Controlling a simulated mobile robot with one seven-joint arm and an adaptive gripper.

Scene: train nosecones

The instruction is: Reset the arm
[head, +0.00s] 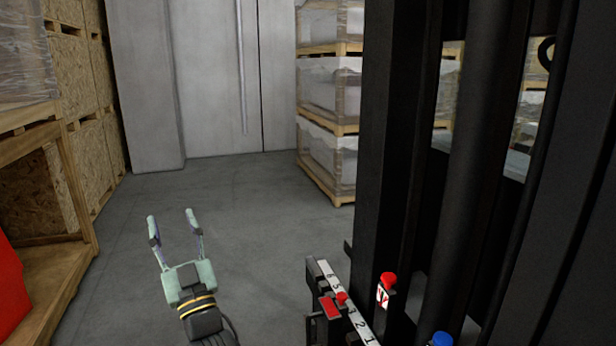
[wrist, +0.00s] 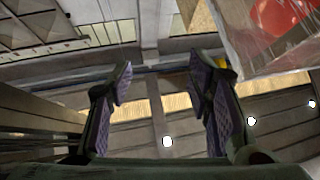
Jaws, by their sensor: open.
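My gripper (head: 175,228) is in the lower left of the head view, pale green with dark finger pads. Its two fingers stand apart and nothing is between them. It is over the bare grey floor, clear of the shelving and crates. In the wrist view, my gripper (wrist: 163,85) shows both fingers spread, with purple textured pads. Beyond the fingers the wrist view shows a ceiling or upper structure with beams and small bright lights.
A wooden shelf (head: 85,215) with a red object (head: 12,285) is at the left. Wrapped crates on pallets (head: 332,90) stand at the back. A black frame (head: 390,150) with red and blue knobs fills the right. The grey floor (head: 240,200) between is clear.

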